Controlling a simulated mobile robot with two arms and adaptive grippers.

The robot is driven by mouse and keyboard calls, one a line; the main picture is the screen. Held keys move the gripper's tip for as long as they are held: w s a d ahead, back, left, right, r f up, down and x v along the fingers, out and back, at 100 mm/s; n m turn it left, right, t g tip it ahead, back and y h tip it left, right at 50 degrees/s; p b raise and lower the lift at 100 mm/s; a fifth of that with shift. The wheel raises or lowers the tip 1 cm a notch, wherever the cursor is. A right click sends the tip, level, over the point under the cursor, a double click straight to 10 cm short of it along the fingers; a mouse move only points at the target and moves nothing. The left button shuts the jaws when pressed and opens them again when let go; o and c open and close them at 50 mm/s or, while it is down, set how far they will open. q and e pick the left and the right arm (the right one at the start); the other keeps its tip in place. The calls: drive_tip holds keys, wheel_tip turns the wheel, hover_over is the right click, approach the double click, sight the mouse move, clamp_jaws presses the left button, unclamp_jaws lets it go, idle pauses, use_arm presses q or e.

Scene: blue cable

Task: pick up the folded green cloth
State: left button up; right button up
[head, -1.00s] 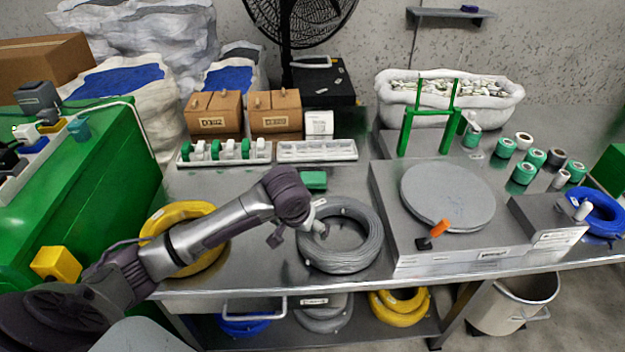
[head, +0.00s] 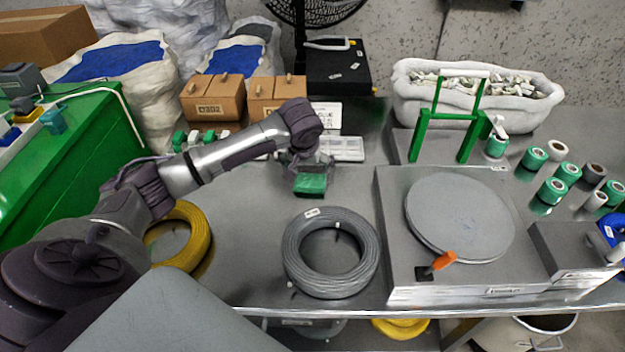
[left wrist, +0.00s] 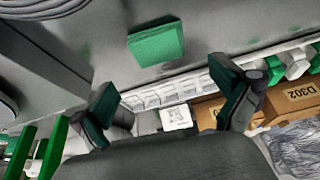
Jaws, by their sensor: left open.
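The folded green cloth (head: 310,184) lies on the grey metal bench, behind the grey cable coil. It also shows in the left wrist view (left wrist: 156,44) as a flat green block, beyond my open fingers and apart from them. My left gripper (head: 312,160) is just above and behind the cloth in the head view, partly hidden by its own arm. In the left wrist view my left gripper (left wrist: 168,98) has its two fingers spread wide with nothing between them. My right gripper is in neither view.
The grey coil (head: 330,282) lies in front of the cloth. A white divided tray (head: 347,149) and cardboard boxes (head: 212,98) are behind. A yellow coil (head: 200,232) lies left.

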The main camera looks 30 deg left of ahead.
sight(309, 180)
use_arm(q)
drive_tip(key=x, duration=0.4)
drive_tip(key=shift+f, duration=0.15)
drive_tip(key=shift+w+f, duration=0.15)
drive_tip(key=shift+f, duration=0.1)
drive_tip(key=shift+x, duration=0.8)
drive_tip(key=x, duration=0.3)
drive_tip(key=shift+w+f+b, duration=0.1)
drive_tip(key=shift+w+b, duration=0.15)
drive_tip(key=shift+b, duration=0.1)
drive_tip(key=shift+a+f, duration=0.1)
drive_tip(key=c, duration=0.7)
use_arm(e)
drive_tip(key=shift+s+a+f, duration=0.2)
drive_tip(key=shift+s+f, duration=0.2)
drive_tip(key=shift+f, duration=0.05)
